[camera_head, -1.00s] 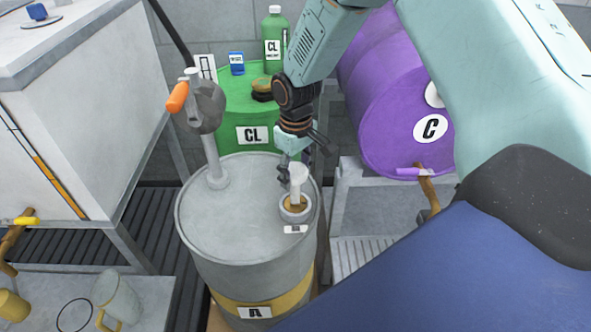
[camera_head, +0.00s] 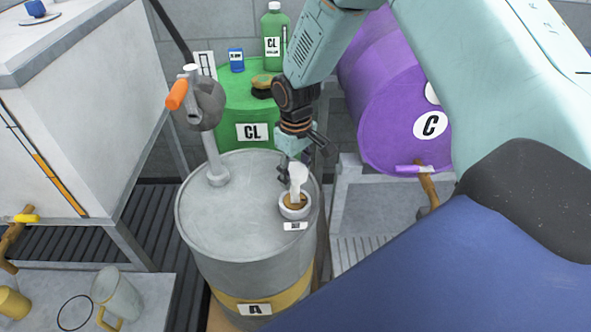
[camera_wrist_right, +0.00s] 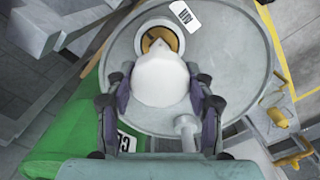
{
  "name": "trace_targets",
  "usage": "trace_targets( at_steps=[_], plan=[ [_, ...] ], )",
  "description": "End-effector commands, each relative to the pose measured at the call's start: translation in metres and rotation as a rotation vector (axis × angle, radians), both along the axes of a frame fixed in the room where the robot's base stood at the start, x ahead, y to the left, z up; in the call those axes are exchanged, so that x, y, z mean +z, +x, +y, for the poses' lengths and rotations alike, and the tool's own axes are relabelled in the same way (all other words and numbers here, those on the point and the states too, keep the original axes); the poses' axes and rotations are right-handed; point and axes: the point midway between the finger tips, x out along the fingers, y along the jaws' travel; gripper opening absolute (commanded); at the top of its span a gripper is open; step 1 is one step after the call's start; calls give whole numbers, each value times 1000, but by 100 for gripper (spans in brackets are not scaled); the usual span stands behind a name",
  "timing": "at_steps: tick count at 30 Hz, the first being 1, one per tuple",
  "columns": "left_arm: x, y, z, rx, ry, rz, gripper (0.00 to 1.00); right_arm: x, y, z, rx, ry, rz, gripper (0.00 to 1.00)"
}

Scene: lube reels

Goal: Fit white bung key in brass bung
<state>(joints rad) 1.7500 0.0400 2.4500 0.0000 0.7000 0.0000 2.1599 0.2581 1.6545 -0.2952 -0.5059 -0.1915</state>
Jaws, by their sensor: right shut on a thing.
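The white bung key (camera_head: 298,180) is upright over the brass bung (camera_head: 294,201), which sits in a pale ring on top of the grey drum (camera_head: 238,228). My right gripper (camera_head: 290,172) is shut on the key's upper part. In the right wrist view the white key (camera_wrist_right: 160,76) lies between the two fingers of the gripper (camera_wrist_right: 162,90), and the brass bung (camera_wrist_right: 157,40) shows just beyond it. The key's lower end is at the bung, but I cannot tell whether it is seated. My left gripper is not in view.
A hand pump with an orange handle (camera_head: 177,95) rises from the drum's left side. A green drum (camera_head: 240,105) stands behind, with a green bottle (camera_head: 274,38) on it. A purple drum (camera_head: 395,100) lies at right. A clear jug (camera_head: 120,296) stands at lower left.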

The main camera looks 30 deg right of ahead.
Motion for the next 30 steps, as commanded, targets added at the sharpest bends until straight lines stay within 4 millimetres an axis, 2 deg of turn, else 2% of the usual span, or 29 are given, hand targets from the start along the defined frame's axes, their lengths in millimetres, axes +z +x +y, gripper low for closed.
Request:
trace_targets(
  at_steps=[30],
  plan=[
    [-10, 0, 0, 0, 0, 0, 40, -22, 0, 0, 0, -1, -1, 19]
  ],
)
